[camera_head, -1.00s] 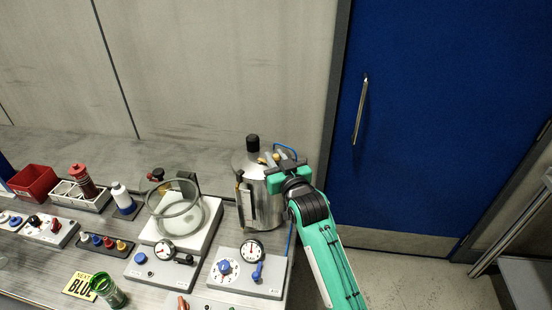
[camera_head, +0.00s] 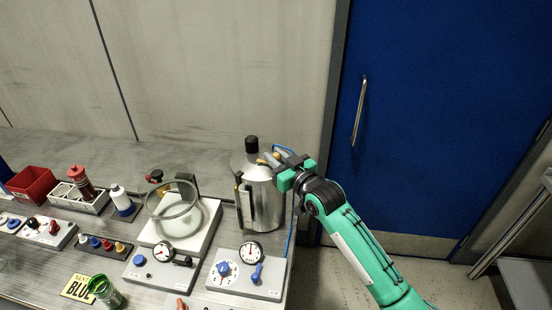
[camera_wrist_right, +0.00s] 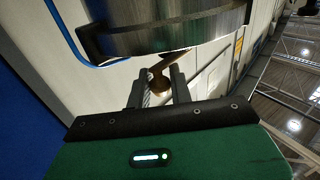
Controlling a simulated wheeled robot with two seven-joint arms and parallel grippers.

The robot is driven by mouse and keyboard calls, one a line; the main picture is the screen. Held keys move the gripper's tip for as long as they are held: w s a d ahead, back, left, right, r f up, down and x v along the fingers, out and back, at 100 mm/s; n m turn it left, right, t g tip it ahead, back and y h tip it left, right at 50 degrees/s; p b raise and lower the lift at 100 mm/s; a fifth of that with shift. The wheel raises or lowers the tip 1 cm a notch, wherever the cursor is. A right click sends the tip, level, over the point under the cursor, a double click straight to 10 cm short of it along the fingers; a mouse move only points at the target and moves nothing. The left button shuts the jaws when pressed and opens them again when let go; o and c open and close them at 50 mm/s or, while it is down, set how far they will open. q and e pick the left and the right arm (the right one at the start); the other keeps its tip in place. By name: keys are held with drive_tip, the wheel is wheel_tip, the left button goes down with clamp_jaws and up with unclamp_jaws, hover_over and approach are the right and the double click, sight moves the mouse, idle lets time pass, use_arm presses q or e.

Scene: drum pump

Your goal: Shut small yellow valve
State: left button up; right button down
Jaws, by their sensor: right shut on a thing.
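A shiny metal canister (camera_head: 262,203) with a black cap stands at the right end of the bench. The small yellow valve (camera_head: 263,161) is on its upper right side, partly hidden by my gripper. My right gripper (camera_head: 281,160) reaches it from the right, and its dark fingers are closed on it. In the right wrist view, the brass-coloured valve (camera_wrist_right: 158,82) shows between the two fingertips, below the canister's metal rim. The exact turn of the valve is hard to tell. My left gripper is not in view.
A blue hose (camera_head: 291,232) runs down beside the canister. Left of it are a glass ring on a white base (camera_head: 202,238) and a gauge panel (camera_head: 218,283). A red bin (camera_head: 32,184) is farther left. A blue door (camera_head: 440,120) stands at right; the floor before it is clear.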

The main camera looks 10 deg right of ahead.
drive_tip(key=c, duration=1.3)
unclamp_jaws()
drive_tip(key=shift+s+d+f, duration=0.1)
drive_tip(key=shift+s+d, duration=0.1)
drive_tip(key=shift+s, duration=0.15)
drive_tip(key=b+v, duration=0.4)
drive_tip(key=v, duration=0.9)
drive_tip(key=shift+w, duration=0.1)
